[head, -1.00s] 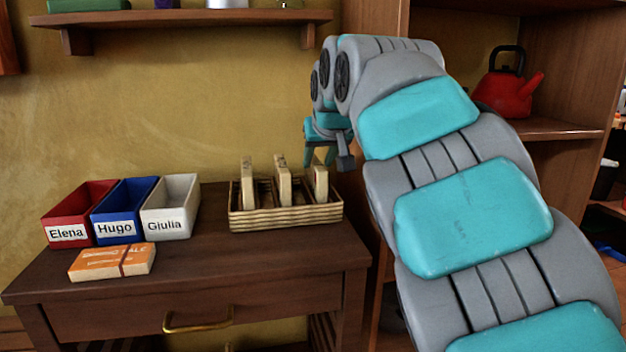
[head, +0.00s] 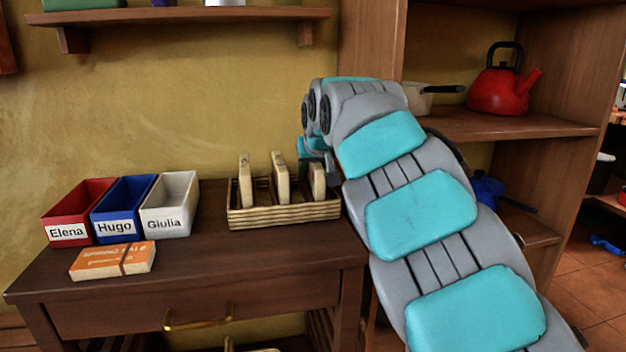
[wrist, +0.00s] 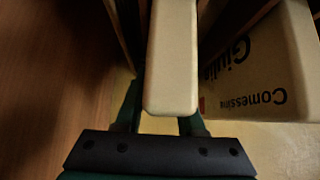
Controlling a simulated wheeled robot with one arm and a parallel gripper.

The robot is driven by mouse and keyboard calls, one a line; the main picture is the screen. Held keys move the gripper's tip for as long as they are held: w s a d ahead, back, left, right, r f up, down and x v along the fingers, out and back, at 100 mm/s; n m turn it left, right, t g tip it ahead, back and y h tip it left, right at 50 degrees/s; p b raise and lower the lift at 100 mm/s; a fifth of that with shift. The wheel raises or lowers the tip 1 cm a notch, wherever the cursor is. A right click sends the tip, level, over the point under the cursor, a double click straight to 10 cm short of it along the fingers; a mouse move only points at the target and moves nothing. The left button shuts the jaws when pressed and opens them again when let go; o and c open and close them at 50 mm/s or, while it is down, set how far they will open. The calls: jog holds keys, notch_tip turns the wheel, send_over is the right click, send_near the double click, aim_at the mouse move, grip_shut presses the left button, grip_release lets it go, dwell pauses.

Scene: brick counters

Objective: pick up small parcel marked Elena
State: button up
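Three small cream parcels stand on edge in a wicker basket (head: 285,214) on the desk: a left one (head: 245,182), a middle one (head: 281,180) and a right one (head: 317,181). No name is readable on them in the head view. My gripper (head: 328,172) is low at the right parcel. In the wrist view its open fingers (wrist: 163,122) lie on either side of a parcel (wrist: 171,60), whose marking is hidden. The neighbouring parcel (wrist: 262,70) reads "Giulia" upside down. Finger contact is unclear.
Red Elena (head: 80,212), blue Hugo (head: 124,210) and white Giulia (head: 170,205) bins stand at the desk's left, behind an orange-and-cream box (head: 112,260). A wooden shelf unit (head: 500,125) with a red kettle (head: 503,88) stands to the right.

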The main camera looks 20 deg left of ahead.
grip_shut()
jog(key=shift+r, duration=0.15)
dwell(0.4)
